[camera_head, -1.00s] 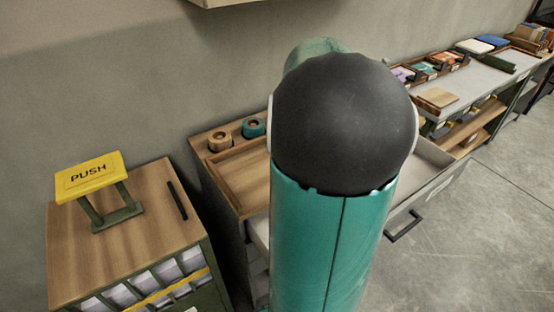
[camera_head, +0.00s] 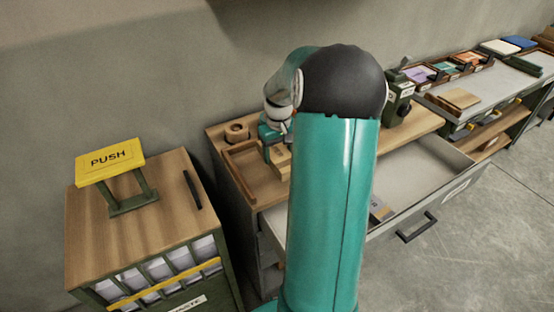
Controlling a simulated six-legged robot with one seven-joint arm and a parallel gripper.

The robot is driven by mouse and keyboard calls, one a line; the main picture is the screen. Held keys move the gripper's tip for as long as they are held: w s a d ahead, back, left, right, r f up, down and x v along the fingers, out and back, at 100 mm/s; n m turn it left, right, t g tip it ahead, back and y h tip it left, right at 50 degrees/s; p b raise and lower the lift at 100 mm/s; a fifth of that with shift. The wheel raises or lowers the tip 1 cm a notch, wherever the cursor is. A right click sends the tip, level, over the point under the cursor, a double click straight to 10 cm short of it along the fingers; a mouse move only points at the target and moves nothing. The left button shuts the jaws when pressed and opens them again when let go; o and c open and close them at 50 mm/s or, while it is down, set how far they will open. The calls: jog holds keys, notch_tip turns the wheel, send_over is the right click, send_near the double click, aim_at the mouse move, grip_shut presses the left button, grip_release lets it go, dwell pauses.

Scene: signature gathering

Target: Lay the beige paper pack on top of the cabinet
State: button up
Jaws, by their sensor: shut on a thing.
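My gripper (camera_head: 273,138) is partly hidden behind my own arm. It is shut on the beige paper pack (camera_head: 280,160), of which only the left part shows. The pack is over or at the wooden tray (camera_head: 233,165) on the wood-topped cabinet (camera_head: 222,145); I cannot tell whether it touches anything. The cabinet's drawer (camera_head: 420,158) is pulled open at the right, and its middle is hidden by my arm.
A wood-topped box with a slot (camera_head: 190,190) and yellow PUSH sign (camera_head: 110,160) stands at left. A round wooden holder (camera_head: 237,132) and green device (camera_head: 398,98) stand on the cabinet. A grey desk (camera_head: 500,80) holds a flat tan block (camera_head: 459,98). Floor at right is clear.

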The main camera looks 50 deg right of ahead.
aim_at(277, 159)
jog(key=shift+w+f, duration=0.2)
jog(key=shift+f, duration=0.75)
jog(key=shift+w+f, duration=0.2)
jog(key=shift+f, duration=0.75)
jog(key=shift+f, duration=0.2)
jog(key=o, duration=1.2)
jog(key=shift+r, duration=0.1)
